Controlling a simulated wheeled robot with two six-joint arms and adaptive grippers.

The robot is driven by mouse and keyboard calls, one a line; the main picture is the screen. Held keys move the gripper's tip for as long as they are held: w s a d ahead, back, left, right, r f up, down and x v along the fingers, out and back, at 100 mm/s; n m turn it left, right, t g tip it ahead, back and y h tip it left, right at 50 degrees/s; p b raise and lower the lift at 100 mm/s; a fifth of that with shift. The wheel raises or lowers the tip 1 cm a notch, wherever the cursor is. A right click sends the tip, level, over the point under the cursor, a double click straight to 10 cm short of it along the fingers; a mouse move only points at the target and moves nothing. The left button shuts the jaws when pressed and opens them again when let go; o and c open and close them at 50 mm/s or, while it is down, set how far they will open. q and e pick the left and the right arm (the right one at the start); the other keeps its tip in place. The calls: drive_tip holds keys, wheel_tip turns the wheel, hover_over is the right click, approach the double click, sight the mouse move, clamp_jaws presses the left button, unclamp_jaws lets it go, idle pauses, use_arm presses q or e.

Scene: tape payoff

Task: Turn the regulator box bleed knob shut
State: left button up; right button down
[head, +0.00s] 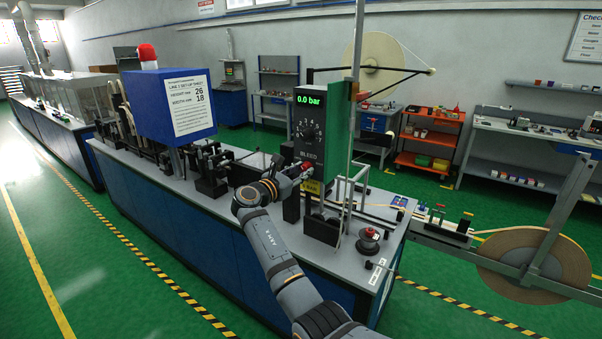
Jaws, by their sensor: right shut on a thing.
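The regulator box (340,120) is a tall green and dark box on the bench, with a display (309,100) reading 0.0 bar. A round dial (309,133) with numbers sits under the display, above the word BLEED. My right gripper (304,171) is at the box front just below that word and is shut on a small red part, the bleed knob (308,167). The gripper hides most of the knob, so its turn angle cannot be told. A yellow label below is partly covered. My left gripper is not in view.
A blue cabinet (150,110) with a set-up sheet stands left on the bench (225,200). Black fixtures stand between it and the box. A red-topped button (369,234) and thin upright rods are to the right. A large tape reel (520,262) hangs off the bench's right end.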

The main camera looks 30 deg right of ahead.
drive_tip(key=shift+s+f+m+t+y+b, duration=0.1)
drive_tip(key=shift+m+t+y+b, duration=0.1)
drive_tip(key=shift+m+b, duration=3.55)
drive_tip(key=shift+m+t+y+b, duration=0.2)
drive_tip(key=shift+m+b, duration=2.6)
drive_tip(key=shift+m, duration=1.85)
drive_tip(key=c, duration=1)
unclamp_jaws()
drive_tip(key=shift+c, duration=0.2)
drive_tip(key=v, duration=1.2)
